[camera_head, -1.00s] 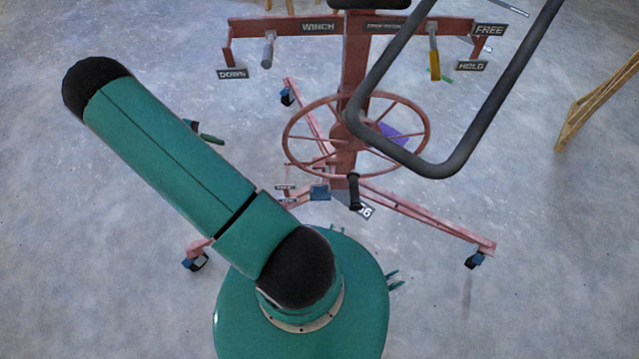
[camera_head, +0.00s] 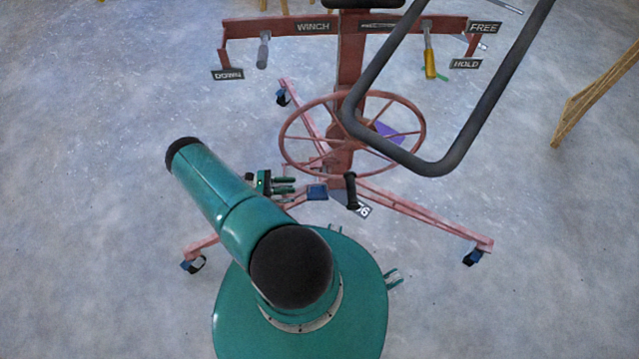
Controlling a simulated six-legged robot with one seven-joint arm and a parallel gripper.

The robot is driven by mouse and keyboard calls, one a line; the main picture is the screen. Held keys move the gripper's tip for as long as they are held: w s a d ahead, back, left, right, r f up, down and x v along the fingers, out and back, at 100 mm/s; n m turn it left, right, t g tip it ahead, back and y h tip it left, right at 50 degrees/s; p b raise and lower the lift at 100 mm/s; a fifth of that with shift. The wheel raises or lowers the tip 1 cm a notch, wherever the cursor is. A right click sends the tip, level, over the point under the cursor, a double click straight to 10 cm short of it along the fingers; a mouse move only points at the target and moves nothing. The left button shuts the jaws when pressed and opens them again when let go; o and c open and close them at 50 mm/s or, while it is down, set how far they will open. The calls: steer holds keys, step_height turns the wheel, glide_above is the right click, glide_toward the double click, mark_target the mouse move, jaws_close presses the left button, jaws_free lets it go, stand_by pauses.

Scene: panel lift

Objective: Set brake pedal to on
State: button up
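The panel lift's brake pedal appears to be the small blue pad (camera_head: 317,192) low on the red base, below the large wheel. It is too small for me to tell its setting. My gripper (camera_head: 291,185) is just left of the blue pad in the picture. Its two green fingers point right toward the pad, with a narrow gap between them. It looks open and empty. I cannot tell whether it touches the pad. The small labels left of the pad are hidden behind my gripper.
The red wheel (camera_head: 352,134) with a black handle (camera_head: 351,191) stands above the pad. A dark bent tube (camera_head: 440,165) hangs in front at right. A winch lever (camera_head: 263,50) and a yellow lever (camera_head: 429,62) are higher up. Floor (camera_head: 90,200) at left is clear.

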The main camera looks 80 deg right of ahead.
mark_target(312, 184)
steer(key=x, duration=1.1)
steer(key=shift+s+d, duration=0.1)
jaws_close()
